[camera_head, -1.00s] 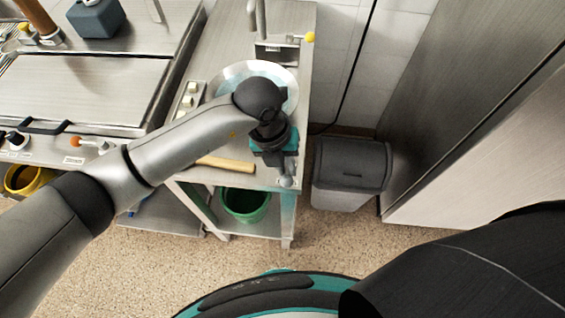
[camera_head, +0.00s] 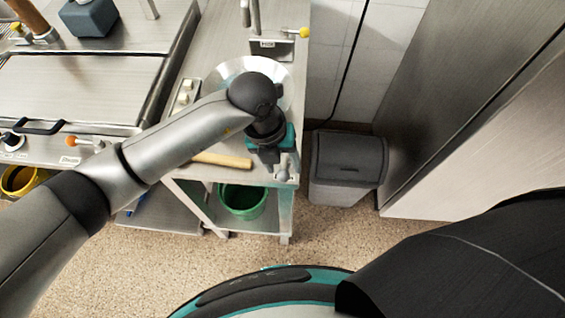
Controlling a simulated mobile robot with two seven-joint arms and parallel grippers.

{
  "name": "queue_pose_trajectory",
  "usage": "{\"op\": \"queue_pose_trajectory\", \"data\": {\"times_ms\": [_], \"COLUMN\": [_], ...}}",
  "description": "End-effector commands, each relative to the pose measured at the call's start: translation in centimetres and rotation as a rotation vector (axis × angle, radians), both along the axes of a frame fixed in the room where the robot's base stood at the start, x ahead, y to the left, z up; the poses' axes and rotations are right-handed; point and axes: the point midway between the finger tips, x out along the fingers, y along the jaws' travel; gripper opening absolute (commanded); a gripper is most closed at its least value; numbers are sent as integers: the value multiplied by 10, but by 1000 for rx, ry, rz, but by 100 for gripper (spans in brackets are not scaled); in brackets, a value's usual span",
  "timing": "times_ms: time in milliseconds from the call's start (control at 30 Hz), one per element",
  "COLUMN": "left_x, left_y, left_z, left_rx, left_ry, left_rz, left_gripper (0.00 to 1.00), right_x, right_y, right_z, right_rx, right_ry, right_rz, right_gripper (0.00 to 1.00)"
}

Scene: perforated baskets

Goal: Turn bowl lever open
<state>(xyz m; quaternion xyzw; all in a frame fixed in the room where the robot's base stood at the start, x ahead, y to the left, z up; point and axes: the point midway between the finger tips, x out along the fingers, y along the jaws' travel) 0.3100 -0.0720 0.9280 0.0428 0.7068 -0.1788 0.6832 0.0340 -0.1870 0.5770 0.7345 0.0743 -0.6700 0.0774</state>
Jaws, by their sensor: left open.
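A round metal bowl (camera_head: 225,72) is set in the steel counter, partly hidden behind my left arm. A lever with a yellow tip (camera_head: 303,32) sticks out to the right from a fitting behind the bowl. My left gripper (camera_head: 273,153) hangs over the front right corner of the counter, in front of the bowl and well apart from the yellow-tipped lever. Its jaws are open, though my wrist hides most of them. A small grey fitting (camera_head: 282,176) shows just below it at the counter's front edge; I cannot tell whether they touch. My right gripper is out of view.
A wooden handle (camera_head: 222,160) lies on the counter's front. A green bucket (camera_head: 243,200) stands on the shelf below. A grey bin (camera_head: 348,165) is right of the counter, beside a tall steel cabinet (camera_head: 440,90). An orange-tipped lever (camera_head: 72,141) is on the left appliance.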

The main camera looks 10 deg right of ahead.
Motion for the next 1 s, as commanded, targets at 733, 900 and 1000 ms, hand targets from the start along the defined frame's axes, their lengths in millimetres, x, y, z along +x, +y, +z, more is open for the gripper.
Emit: {"op": "queue_pose_trajectory", "data": {"times_ms": [733,900,1000], "left_x": [9,9,9], "left_y": [26,27,27], "left_z": [138,143,143], "left_rx": [1,2,2], "left_ry": [1,2,2], "left_rz": [1,-1,-1], "left_gripper": [59,59,59], "right_x": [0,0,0], "right_y": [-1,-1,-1], "right_z": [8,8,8], "right_rx": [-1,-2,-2], "right_ry": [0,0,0], "right_rz": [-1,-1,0], "right_gripper": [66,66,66]}}
